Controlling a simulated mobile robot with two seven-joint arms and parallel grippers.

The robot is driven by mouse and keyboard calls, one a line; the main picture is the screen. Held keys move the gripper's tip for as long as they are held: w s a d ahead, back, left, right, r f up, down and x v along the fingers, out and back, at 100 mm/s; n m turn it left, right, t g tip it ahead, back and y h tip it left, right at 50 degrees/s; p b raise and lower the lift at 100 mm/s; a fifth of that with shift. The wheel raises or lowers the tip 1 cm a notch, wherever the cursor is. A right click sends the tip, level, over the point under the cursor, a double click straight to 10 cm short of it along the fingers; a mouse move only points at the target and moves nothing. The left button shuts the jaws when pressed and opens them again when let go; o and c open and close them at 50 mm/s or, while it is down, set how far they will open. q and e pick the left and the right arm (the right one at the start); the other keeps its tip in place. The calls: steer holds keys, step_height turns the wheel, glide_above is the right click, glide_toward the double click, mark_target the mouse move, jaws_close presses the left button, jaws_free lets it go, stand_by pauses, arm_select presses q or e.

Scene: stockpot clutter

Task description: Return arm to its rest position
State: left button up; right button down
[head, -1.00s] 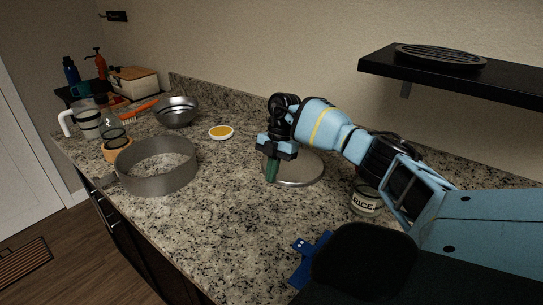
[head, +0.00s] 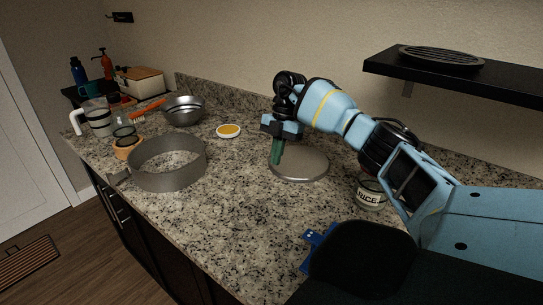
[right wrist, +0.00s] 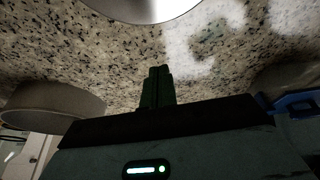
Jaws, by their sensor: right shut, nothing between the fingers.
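In the right wrist view, the closed fingers (right wrist: 157,88) point toward the counter and the lid (right wrist: 150,8) shows at the top edge. The right arm reaches in from the right side of the head view. My left gripper is not in view.
A grey round pan (head: 170,166) stands at left, a steel bowl (head: 184,110) behind it. A yellow-topped dish (head: 229,131) is mid-counter. A rice jar (head: 369,196) stands under my right arm. A blue object (head: 316,240) lies front. A black shelf (head: 470,83) is at right.

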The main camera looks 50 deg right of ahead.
steer(key=shift+v, duration=1.75)
steer(key=shift+a, duration=0.15)
